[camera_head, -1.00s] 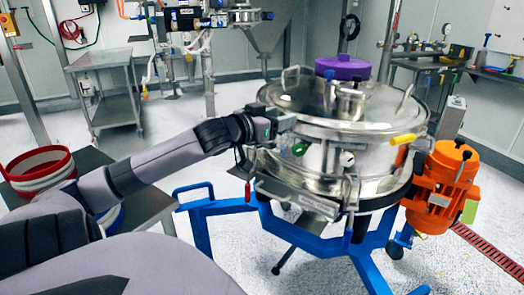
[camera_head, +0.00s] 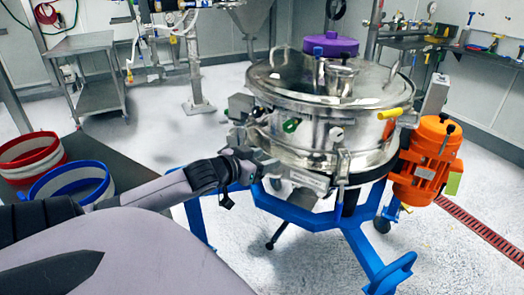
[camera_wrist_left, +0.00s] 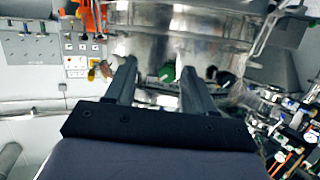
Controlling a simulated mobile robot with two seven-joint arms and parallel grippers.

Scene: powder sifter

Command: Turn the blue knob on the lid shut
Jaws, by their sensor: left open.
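The steel lid (camera_head: 300,78) covers the round sifter drum (camera_head: 365,135). A small blue knob (camera_head: 318,51) stands on the lid beside a purple cap (camera_head: 338,46); its turn position is too small to tell. My left gripper (camera_head: 262,165) is at the lower left side of the drum, below the lid rim and well away from the blue knob. In the left wrist view its two fingers are apart (camera_wrist_left: 157,70), with a green knob (camera_wrist_left: 166,74) visible between them and nothing held. My right gripper is not in view.
A green knob (camera_head: 291,126) and a yellow handle (camera_head: 395,113) are on the sifter's side. An orange motor (camera_head: 427,165) hangs at the right on the blue frame (camera_head: 300,213). Red (camera_head: 32,155) and blue (camera_head: 70,185) rimmed rings lie on a table at left.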

